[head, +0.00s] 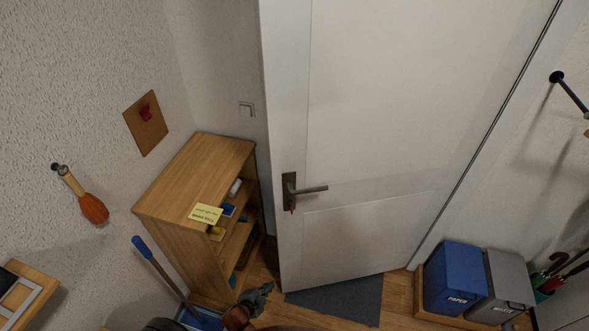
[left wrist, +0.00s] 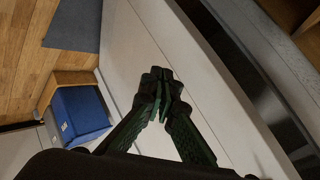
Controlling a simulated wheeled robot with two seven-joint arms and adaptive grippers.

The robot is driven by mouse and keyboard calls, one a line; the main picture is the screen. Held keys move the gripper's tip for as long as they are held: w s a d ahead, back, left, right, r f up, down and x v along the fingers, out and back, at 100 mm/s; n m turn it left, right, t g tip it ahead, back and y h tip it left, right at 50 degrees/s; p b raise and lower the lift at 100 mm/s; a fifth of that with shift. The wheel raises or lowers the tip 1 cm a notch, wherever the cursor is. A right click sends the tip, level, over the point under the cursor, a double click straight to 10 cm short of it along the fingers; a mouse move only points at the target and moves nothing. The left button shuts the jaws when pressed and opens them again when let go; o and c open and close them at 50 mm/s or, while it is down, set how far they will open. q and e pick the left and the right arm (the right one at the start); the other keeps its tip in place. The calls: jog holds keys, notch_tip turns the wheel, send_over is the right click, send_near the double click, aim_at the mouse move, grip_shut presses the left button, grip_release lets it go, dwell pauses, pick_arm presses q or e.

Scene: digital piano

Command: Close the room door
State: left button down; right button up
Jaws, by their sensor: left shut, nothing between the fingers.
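The white room door (head: 375,130) stands partly open, with its free edge on the left and a dark lever handle (head: 308,189) near that edge. My left gripper (head: 262,291) is low in the head view, just left of the door's bottom free corner. In the left wrist view the gripper (left wrist: 162,80) is shut and empty, with its fingertips together in front of the pale door (left wrist: 125,60). I cannot tell whether they touch it. My right gripper is not in view.
A wooden shelf (head: 185,180) with a yellow note stands left of the door. A grey mat (head: 340,299) lies under the door's lower edge. A blue paper bin (head: 456,278) and a grey bin (head: 508,287) stand to the right. A blue-handled tool (head: 150,258) leans near the shelf.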

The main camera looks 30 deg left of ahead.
pick_arm(q)
jog(key=w+r+m+t+p, duration=0.2)
jog(key=w+r, duration=0.2)
jog(key=r, duration=0.7)
jog(key=w+r+m+t+p, duration=0.1)
jog(key=w+r+t+p, duration=0.15)
jog(key=r, duration=0.85)
jog(key=m+t+h+p, duration=0.1)
jog(key=m+t+p, duration=0.2)
jog(key=m+p, duration=0.15)
send_near(303, 173)
jog(key=s+d, duration=0.2)
jog(key=s, duration=0.5)
jog(key=shift+m, duration=0.35)
jog(key=w, duration=0.4)
jog(key=w+p, duration=0.1)
jog(key=w, duration=0.3)
jog(key=w+a+p, duration=0.1)
jog(key=w, duration=0.3)
jog(key=shift+w+a, duration=0.15)
jog(key=shift+w+a+p, duration=0.25)
jog(key=shift+a+p, duration=0.05)
jog(key=shift+p, duration=0.05)
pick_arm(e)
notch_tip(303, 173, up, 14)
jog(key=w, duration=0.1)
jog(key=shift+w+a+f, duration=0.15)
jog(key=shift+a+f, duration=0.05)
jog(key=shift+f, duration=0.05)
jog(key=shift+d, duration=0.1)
